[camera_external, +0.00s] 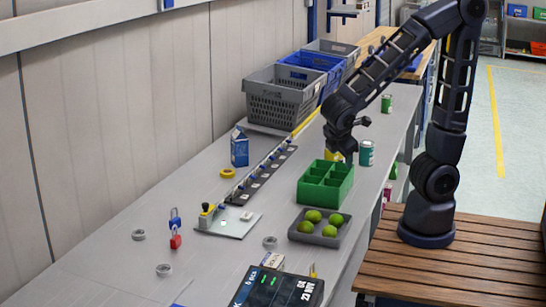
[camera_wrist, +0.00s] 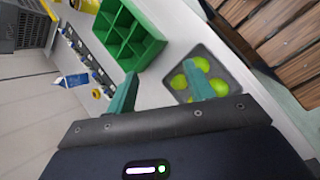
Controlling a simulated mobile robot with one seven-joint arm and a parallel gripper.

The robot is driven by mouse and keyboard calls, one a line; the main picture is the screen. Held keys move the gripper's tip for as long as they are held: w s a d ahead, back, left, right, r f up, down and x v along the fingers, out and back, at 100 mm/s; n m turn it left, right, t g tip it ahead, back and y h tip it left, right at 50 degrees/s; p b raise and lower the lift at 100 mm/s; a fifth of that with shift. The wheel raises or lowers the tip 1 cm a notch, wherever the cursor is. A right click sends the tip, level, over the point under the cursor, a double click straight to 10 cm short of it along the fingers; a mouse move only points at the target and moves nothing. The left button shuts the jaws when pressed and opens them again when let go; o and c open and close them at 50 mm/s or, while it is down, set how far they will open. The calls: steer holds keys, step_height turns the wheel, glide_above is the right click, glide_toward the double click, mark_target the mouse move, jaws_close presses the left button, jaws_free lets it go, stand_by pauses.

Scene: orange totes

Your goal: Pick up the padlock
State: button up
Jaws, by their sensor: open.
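A red padlock (camera_external: 175,241) stands on the grey bench at the left in the external view. A similar blue padlock (camera_external: 174,222) stands just behind it; whether they touch is hard to tell. Neither shows in the wrist view. My gripper (camera_external: 346,158) hangs over the far right part of the bench, above and behind the green divided box, well away from the padlocks. In the wrist view, its two green fingers (camera_wrist: 160,90) are apart with nothing held between them.
A green divided box (camera_external: 325,198) and a dark tray (camera_external: 303,238) of green fruit stand between my gripper and the padlocks. Grey rings (camera_external: 163,270), a dark display (camera_external: 278,289) and a blue-white carton (camera_external: 239,150) are on the bench. Space around the padlocks is mostly clear.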

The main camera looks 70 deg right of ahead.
steer(key=w+a+f+n+t+h, duration=0.1)
steer(key=a+f+n+t+h, duration=0.25)
steer(key=a+n, duration=0.35)
steer(key=n+t+y, duration=1)
steer(key=n+t, duration=0.4)
steer(key=n, duration=0.5)
glide_toward(312, 274)
steer(key=shift+w+a+r, duration=0.1)
steer(key=shift+w+r, duration=0.3)
steer(key=shift+w, duration=1)
steer(key=shift+w+r, duration=0.4)
steer(key=shift+w, duration=1)
steer(key=shift+w+a+r, duration=0.1)
steer(key=shift+w+r, duration=0.3)
steer(key=shift+w, duration=1)
steer(key=c, duration=1.1)
steer(key=shift+r, duration=0.1)
